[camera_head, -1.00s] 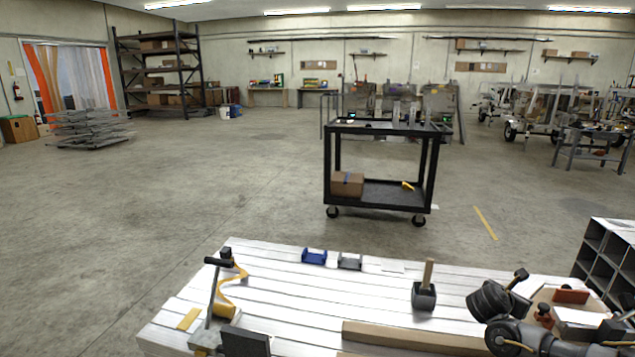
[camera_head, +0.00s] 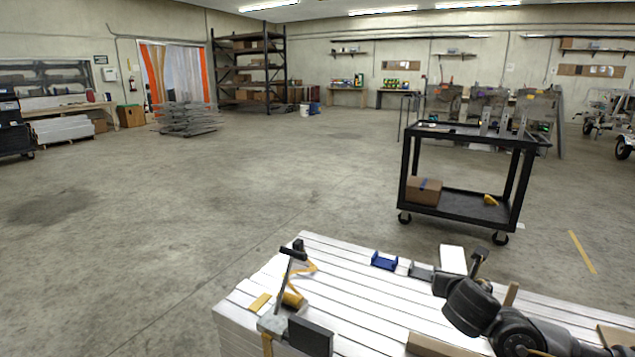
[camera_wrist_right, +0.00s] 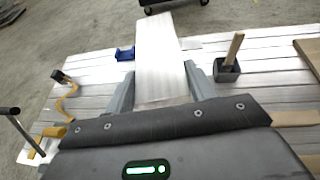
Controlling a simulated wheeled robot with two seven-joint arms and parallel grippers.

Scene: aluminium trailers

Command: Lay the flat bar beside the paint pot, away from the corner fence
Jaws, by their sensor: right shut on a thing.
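My right gripper (camera_wrist_right: 160,88) is shut on a flat, pale metal bar (camera_wrist_right: 160,45), which sticks out forward between the fingers. In the head view the bar (camera_head: 452,259) shows above the far side of the white slatted table (camera_head: 345,275), beyond my right gripper (camera_head: 472,263). I cannot make out a paint pot for certain. A dark square block or pot (camera_wrist_right: 227,71) with an upright wooden stick stands on the table right of the bar. I cannot tell which piece is the corner fence. My left gripper is out of view.
A clamp-like fixture with a black handle (camera_head: 288,272) and yellow parts stands at the left. Wooden boards (camera_head: 440,346) lie at the front. A black cart (camera_head: 460,200) stands beyond. The middle slats are clear.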

